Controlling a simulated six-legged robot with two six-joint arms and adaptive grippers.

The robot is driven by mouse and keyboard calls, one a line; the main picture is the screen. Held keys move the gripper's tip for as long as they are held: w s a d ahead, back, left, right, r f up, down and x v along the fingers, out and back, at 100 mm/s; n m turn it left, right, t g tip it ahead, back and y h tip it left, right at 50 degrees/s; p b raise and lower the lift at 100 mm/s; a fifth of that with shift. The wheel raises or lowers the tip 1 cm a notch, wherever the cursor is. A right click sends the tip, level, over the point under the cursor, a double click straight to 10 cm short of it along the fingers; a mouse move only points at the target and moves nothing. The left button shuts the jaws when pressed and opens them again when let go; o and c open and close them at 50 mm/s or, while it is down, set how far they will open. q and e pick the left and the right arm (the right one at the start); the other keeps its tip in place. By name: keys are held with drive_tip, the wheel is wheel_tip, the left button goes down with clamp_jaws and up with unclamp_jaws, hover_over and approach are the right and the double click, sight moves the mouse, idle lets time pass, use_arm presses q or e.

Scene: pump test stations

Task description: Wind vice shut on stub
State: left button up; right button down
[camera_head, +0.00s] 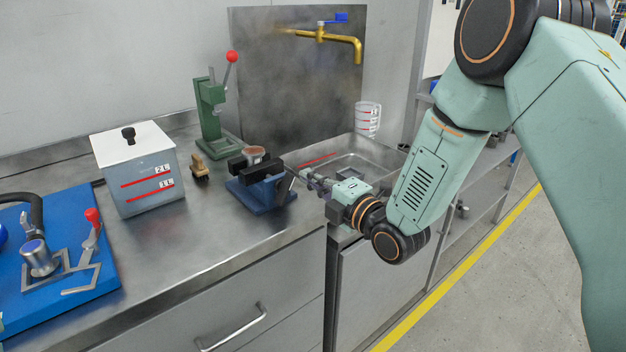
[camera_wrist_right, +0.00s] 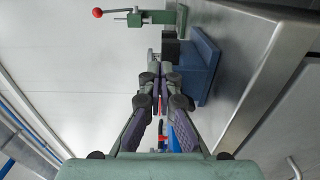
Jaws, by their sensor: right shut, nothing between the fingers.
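The vice (camera_head: 268,194) has a blue body and black jaws and stands on the steel worktop near its front edge. It also shows in the right wrist view (camera_wrist_right: 203,62). A brownish round stub (camera_head: 254,153) sits at the top of the vice between the dark jaws; whether the jaws touch it I cannot tell. My right gripper (camera_head: 306,177) is at the vice's right side, by its screw end, with fingers shut and nothing between them. In the right wrist view the fingertips (camera_wrist_right: 162,72) point at the vice. Contact there is unclear. My left gripper is out of view.
A green press (camera_head: 211,110) with a red-knobbed lever stands behind the vice. A brush (camera_head: 199,167) and a marked tank (camera_head: 140,178) are to its left. A sink (camera_head: 368,160) with a brass tap (camera_head: 340,38) lies to the right. A blue board (camera_head: 60,275) is at far left.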

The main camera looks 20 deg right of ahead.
drive_tip(key=shift+s+a+f, duration=0.2)
drive_tip(key=shift+a+f, duration=0.05)
drive_tip(key=shift+a, duration=0.3)
idle(0.8)
drive_tip(key=shift+d+f+b, duration=0.2)
drive_tip(key=shift+f+b, duration=0.5)
drive_tip(key=shift+f, duration=0.15)
drive_tip(key=shift+a+f+b, duration=0.2)
drive_tip(key=shift+f+b, duration=0.2)
drive_tip(key=shift+f, duration=0.3)
drive_tip(key=shift+d, duration=0.2)
idle(0.5)
drive_tip(key=shift+w+d+f, duration=0.1)
drive_tip(key=shift+d+f, duration=0.1)
drive_tip(key=p+v, duration=0.2)
drive_tip(key=v, duration=0.4)
drive_tip(key=shift+p, duration=0.35)
drive_tip(key=shift+a, duration=0.1)
